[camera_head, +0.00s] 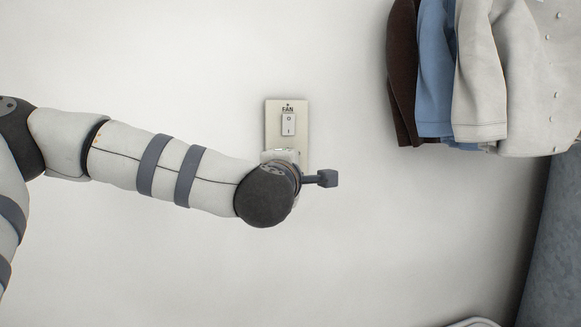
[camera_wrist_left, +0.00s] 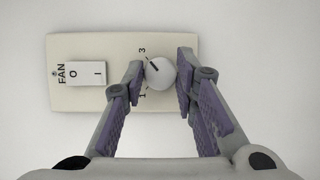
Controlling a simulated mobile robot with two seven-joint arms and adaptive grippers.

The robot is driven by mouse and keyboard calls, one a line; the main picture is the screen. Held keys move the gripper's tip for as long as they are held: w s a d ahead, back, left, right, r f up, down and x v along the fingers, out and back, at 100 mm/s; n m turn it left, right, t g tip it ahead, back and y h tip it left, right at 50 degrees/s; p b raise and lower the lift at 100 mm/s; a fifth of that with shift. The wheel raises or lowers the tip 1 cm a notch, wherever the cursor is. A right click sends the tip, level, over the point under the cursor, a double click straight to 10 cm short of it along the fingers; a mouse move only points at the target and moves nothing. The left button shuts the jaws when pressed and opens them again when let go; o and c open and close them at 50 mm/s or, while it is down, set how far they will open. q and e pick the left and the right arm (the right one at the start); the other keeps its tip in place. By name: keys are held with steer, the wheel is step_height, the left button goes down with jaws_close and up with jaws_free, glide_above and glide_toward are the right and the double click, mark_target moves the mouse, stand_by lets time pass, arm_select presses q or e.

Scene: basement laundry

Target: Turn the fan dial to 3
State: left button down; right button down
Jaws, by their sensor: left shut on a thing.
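The fan plate (camera_head: 300,111) is a cream wall plate with the word FAN and a rocker switch; it also shows sideways in the left wrist view (camera_wrist_left: 120,45). The white round dial (camera_wrist_left: 163,78) sits on its right part in that view, with a dark pointer line slanting up-left, towards the printed 3. The 3 is above left of the dial, the 1 below left; any mark between them is hidden by a finger. My left gripper (camera_wrist_left: 161,69) is shut on the dial, one finger on each side. In the head view, my left wrist hides the dial. My right gripper is not in view.
The white rocker switch (camera_head: 288,125), marked O and I, is close by on the same plate; it shows left of my fingers in the left wrist view (camera_wrist_left: 86,74). Clothes (camera_head: 500,80) hang at the upper right. The surrounding wall is bare.

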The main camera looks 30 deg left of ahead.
arm_select(q)
steer(key=shift+r, duration=0.1)
steer(key=c, duration=1.3)
jaws_free()
steer(key=shift+a, duration=0.1)
steer(key=v, duration=1.2)
steer(key=shift+f, duration=0.25)
